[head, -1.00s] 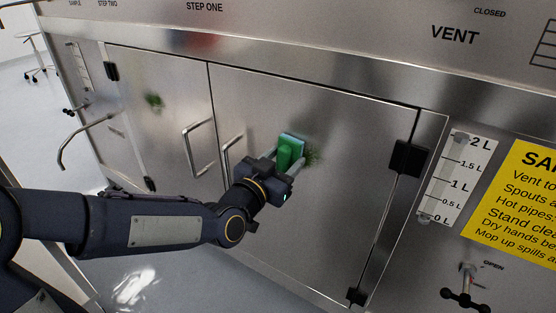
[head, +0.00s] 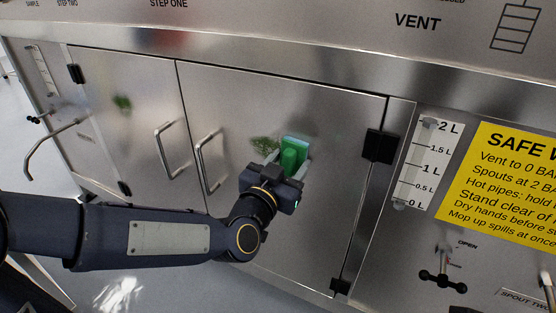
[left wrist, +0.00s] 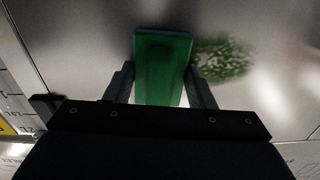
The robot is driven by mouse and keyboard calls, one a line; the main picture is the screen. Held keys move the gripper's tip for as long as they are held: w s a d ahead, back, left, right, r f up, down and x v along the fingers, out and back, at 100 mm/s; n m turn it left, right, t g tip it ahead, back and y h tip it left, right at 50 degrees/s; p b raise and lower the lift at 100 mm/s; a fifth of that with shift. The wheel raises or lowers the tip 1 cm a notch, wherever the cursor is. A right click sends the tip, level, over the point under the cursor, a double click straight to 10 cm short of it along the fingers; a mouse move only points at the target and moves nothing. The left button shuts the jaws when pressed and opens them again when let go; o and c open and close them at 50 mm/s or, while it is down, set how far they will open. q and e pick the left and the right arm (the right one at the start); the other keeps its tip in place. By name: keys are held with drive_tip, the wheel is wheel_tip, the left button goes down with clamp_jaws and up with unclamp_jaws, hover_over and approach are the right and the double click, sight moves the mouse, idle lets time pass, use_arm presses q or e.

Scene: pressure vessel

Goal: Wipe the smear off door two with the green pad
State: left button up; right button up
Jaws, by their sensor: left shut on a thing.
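My left gripper (head: 284,174) is shut on the green pad (head: 294,152), which is held at the face of the right-hand steel door (head: 320,210). I cannot tell whether the pad touches the door. A dark green speckled smear (head: 264,145) on this door shows just left of the pad. In the left wrist view the pad (left wrist: 162,68) is between the fingers and the smear (left wrist: 224,58) is beside it on the right. A second green smear (head: 122,103) is on the left-hand door (head: 140,140). I see no number on either door. My right gripper is not in view.
Bar handles (head: 208,165) stand out near the seam between the doors. Black hinges (head: 379,146) are at the right edge. A litre scale (head: 420,165), a yellow sign (head: 505,190) and a valve handle (head: 442,277) are further right. A bent spout (head: 45,145) is at left.

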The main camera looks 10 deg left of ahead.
use_arm(q)
drive_tip(key=shift+s+d, duration=0.2)
drive_tip(key=shift+d, duration=0.2)
drive_tip(key=shift+w, duration=0.1)
